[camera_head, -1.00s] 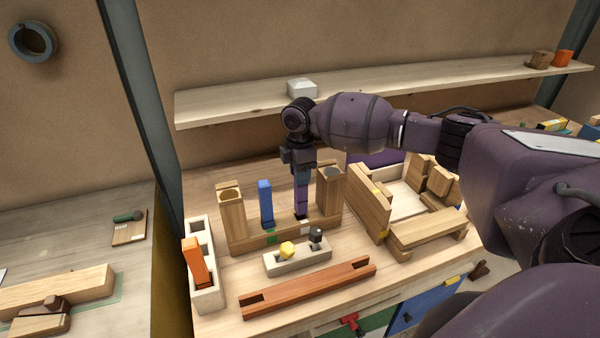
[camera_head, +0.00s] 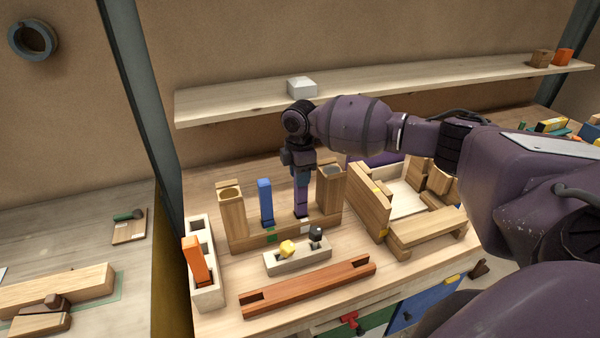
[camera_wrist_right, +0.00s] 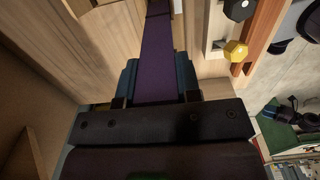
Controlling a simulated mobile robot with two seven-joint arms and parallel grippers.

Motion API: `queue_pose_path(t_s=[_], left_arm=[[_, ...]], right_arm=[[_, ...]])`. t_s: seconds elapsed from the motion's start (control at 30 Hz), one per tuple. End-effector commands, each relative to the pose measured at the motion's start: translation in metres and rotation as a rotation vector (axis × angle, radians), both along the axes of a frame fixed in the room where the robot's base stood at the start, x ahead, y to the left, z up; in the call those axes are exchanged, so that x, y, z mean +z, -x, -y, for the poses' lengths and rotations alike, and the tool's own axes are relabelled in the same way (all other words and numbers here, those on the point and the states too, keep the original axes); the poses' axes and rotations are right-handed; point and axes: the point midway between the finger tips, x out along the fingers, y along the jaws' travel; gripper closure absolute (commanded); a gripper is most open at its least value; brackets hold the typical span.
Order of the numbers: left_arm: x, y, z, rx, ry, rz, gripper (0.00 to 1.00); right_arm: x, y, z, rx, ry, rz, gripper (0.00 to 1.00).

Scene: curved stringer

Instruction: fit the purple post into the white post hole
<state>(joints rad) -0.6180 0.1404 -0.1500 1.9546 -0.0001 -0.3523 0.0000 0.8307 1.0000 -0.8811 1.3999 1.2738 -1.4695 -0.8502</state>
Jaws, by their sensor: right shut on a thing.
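The purple post (camera_head: 301,200) stands upright under my right gripper (camera_head: 301,176). The right gripper is shut on its upper part. In the right wrist view the purple post (camera_wrist_right: 156,55) runs between the two fingers (camera_wrist_right: 155,98). Its lower end meets the wooden rail (camera_head: 251,243) just behind the white mark (camera_head: 306,227). The white post hole itself is hidden, and I cannot tell how deep the post sits. My left gripper is not in view.
A blue post (camera_head: 265,203) stands left of the purple post, behind a green mark. Wooden uprights (camera_head: 232,219) (camera_head: 331,193) stand at both rail ends. A pale block (camera_head: 298,258) with yellow and black pegs and a reddish bar (camera_head: 308,287) lie in front. A wooden box frame (camera_head: 369,208) is at right.

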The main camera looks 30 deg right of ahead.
Motion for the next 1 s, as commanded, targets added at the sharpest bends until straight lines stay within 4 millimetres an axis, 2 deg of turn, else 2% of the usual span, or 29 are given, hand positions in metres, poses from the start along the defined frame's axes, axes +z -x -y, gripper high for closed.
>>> queue_pose_path(t_s=[1.0], left_arm=[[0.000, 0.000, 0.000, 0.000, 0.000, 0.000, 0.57]], right_arm=[[-0.021, 0.000, 0.000, -0.001, 0.000, -0.001, 1.00]])
